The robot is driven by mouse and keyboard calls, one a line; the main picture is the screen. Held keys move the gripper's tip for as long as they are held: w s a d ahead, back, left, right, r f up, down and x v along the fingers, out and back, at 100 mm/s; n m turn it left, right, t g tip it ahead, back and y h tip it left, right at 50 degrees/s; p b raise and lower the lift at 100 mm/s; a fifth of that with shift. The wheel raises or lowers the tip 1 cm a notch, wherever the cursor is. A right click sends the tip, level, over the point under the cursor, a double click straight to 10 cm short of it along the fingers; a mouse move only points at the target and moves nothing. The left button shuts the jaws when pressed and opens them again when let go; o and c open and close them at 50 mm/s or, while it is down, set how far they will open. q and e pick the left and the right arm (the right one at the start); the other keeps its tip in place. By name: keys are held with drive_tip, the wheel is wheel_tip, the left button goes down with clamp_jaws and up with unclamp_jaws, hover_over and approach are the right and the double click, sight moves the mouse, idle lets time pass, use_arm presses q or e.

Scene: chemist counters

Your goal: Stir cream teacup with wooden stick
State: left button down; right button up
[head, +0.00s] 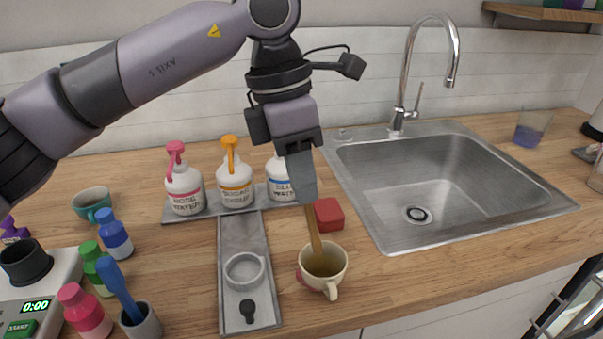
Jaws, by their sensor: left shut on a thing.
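The cream teacup (335,273) stands upright on the wooden counter near its front edge, with its handle toward the front. A dark liquid shows inside it. My left gripper (302,180) points down above and behind the cup, shut on the upper end of the wooden stick (313,228). The stick slants down into the cup, and its lower end is inside the cup, at or in the liquid. The gripper itself is clear of the cup. My right gripper is not in view.
A red block (328,214) sits just behind the cup. A grey tray (236,313) with a ring holder lies to the left, and pump bottles (184,190) stand behind. The steel sink (470,185) is to the right. Small bottles (115,236), a teal cup (93,200) and a scale stand at left.

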use_arm(q)
drive_tip(key=shift+r+p, duration=1.9)
drive_tip(key=shift+r, duration=0.65)
drive_tip(key=shift+f, duration=0.1)
